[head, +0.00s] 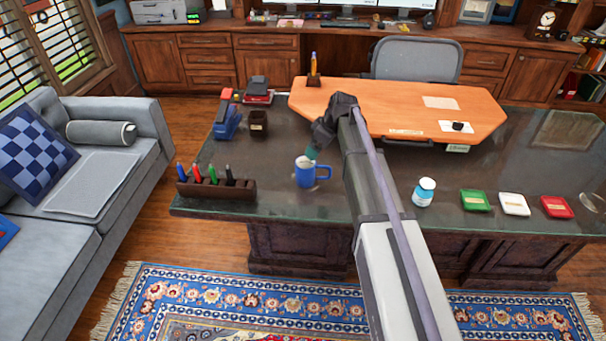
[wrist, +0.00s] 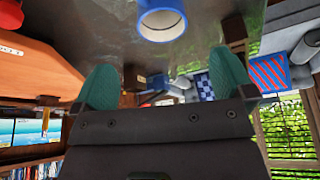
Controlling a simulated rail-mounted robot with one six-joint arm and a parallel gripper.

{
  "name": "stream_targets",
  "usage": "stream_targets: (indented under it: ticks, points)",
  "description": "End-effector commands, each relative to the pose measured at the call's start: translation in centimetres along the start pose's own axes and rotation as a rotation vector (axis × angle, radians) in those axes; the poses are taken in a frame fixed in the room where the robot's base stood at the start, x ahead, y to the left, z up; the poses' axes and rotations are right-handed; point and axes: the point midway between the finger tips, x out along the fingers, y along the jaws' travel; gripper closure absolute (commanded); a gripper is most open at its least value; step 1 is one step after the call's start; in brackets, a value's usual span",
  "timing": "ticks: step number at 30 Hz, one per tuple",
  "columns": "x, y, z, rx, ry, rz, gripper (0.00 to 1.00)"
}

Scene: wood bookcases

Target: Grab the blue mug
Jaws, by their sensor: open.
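The blue mug (head: 304,177) stands upright on the dark desk, its handle pointing right in the head view. In the wrist view the mug (wrist: 148,33) is at the top centre, with a blue rim and a pale inside. My gripper (head: 312,152) is just behind and above the mug's rim in the head view. In the wrist view my gripper (wrist: 165,72) has its two teal fingers spread wide with nothing between them. The mug lies beyond the fingertips, apart from them. The exact gap is hard to judge.
A brown holder with coloured markers (head: 216,190) stands left of the mug. A dark cup (head: 258,123) and a blue stapler-like object (head: 228,126) are behind it. A white and blue bottle (head: 424,193) and a green box (head: 474,201) are to the right. An orange desk surface (head: 360,98) is behind.

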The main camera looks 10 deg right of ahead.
Motion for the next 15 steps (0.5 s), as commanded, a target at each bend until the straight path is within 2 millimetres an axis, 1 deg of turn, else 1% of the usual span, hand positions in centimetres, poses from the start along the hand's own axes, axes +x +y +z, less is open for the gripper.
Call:
stream_targets:
  ticks: [1,3,6,7,9,13,15]
  points:
    - [1.1,0.0,0.2,-0.001,0.000,0.000,0.00]
    - [2.7,0.0,0.3,-0.001,0.000,-0.001,0.00]
    - [4.9,0.0,0.4,0.001,-0.001,0.000,0.00]
    - [5.4,0.0,0.4,0.001,-0.001,0.000,0.00]
    - [5.8,0.0,0.2,0.002,-0.001,0.000,0.00]
    - [5.8,0.0,0.1,0.002,-0.001,0.000,0.00]
    - [6.8,0.0,0.2,0.002,-0.001,0.000,0.00]
